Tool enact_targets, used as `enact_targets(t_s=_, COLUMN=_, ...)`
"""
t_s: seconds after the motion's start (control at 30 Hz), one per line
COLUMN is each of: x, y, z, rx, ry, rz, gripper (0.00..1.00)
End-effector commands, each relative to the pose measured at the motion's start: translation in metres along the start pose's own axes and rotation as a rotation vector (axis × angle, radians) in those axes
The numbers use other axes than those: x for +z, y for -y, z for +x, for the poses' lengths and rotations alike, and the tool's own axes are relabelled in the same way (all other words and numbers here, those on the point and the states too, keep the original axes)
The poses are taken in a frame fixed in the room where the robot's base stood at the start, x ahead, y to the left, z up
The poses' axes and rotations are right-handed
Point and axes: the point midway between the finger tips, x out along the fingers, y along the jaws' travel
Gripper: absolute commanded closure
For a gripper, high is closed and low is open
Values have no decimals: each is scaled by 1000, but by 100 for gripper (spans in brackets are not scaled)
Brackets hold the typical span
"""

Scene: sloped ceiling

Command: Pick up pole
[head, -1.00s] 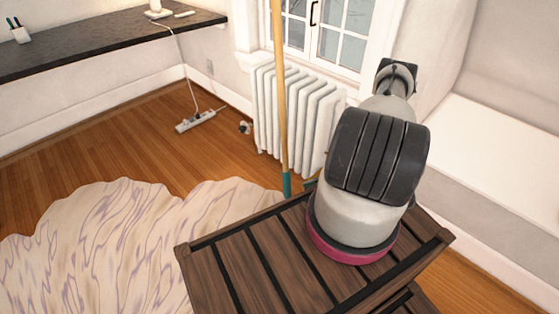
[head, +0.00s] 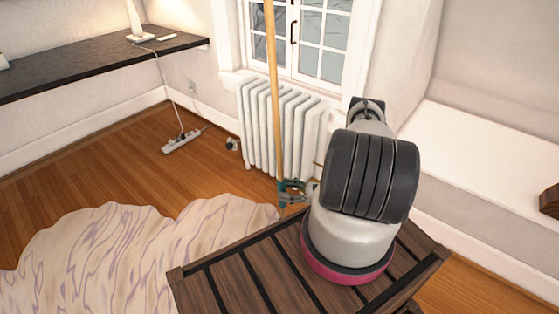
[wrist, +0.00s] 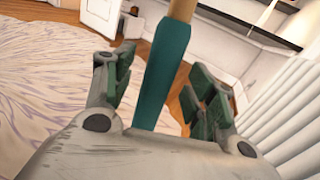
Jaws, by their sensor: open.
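The pole (head: 273,85) is a long, thin, light-wood shaft with a teal lower sleeve. It stands nearly upright in front of the radiator, and its top runs out of the head view. In the wrist view the teal sleeve (wrist: 162,75) rises between my two gripper fingers. My gripper (wrist: 160,90) is open, with one green-padded finger on each side of the sleeve and a visible gap on both sides. In the head view my gripper (head: 296,190) shows small beside the pole's teal part, partly hidden by my arm.
A white radiator (head: 262,130) stands close behind the pole, below a window (head: 320,40). A power strip (head: 182,142) lies on the wood floor. A wavy-patterned rug (head: 130,255) covers the floor at left. A dark shelf (head: 90,68) runs along the left wall.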

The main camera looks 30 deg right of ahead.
Motion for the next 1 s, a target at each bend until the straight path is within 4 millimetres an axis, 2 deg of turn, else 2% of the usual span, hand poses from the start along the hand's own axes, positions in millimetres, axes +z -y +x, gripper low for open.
enact_targets(t_s=0.03, x=0, y=-1, z=9, rx=4, ry=0, rz=0, gripper=44)
enact_targets(t_s=0.17, x=0, y=0, z=22, rx=3, ry=-1, rz=-1, gripper=44)
enact_targets(t_s=0.43, x=0, y=0, z=24, rx=1, ry=-1, rz=0, gripper=46)
enact_targets(t_s=0.73, x=0, y=0, z=24, rx=1, ry=-1, rz=0, gripper=100)
enact_targets(t_s=1.0, x=1, y=0, z=24, rx=1, ry=0, rz=-1, gripper=100)
